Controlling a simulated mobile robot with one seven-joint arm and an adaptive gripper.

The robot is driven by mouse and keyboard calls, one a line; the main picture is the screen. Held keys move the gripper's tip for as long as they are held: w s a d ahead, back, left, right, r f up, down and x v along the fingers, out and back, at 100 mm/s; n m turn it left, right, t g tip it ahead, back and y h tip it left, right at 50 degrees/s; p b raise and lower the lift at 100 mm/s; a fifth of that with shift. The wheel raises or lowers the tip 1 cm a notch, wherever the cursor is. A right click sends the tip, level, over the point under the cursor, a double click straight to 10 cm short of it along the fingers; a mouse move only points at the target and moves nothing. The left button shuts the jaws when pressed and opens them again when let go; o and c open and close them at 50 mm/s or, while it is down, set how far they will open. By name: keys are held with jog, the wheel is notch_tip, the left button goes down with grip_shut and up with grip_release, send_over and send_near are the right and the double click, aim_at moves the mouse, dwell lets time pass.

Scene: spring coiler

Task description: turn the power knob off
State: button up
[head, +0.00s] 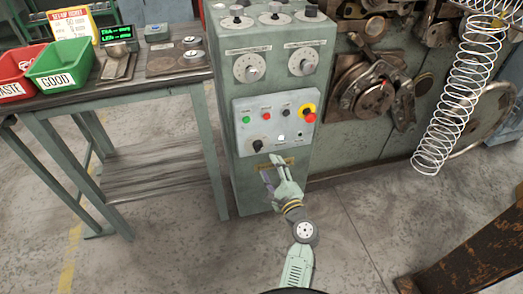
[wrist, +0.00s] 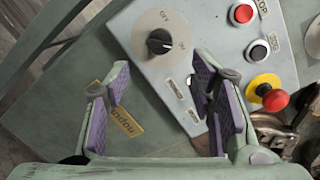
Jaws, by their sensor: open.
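The power knob (head: 260,145) is a black rotary knob at the lower left of the grey control panel. In the wrist view the knob (wrist: 160,42) sits on a round grey dial plate with small lettering. Its pale mark appears to point right, towards the lettering that seems to read ON. My gripper (head: 275,168) is just below the panel's lower edge, below and slightly right of the knob. In the wrist view my gripper (wrist: 160,80) has its purple-padded fingers spread wide and nothing between them. The knob is beyond the fingertips, not touched.
A red emergency button (head: 310,117) on yellow and several small buttons are on the panel above right. Two dials are higher up. A workbench (head: 160,85) with a green bin (head: 60,68) stands left. A large coil spring (head: 460,95) hangs right. The floor ahead is clear.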

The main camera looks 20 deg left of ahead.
aim_at(259, 147)
jog(key=p+x, duration=0.1)
jog(key=x, duration=0.7)
jog(key=shift+w+a, duration=0.2)
jog(key=shift+c, duration=0.5)
jog(key=c, duration=1)
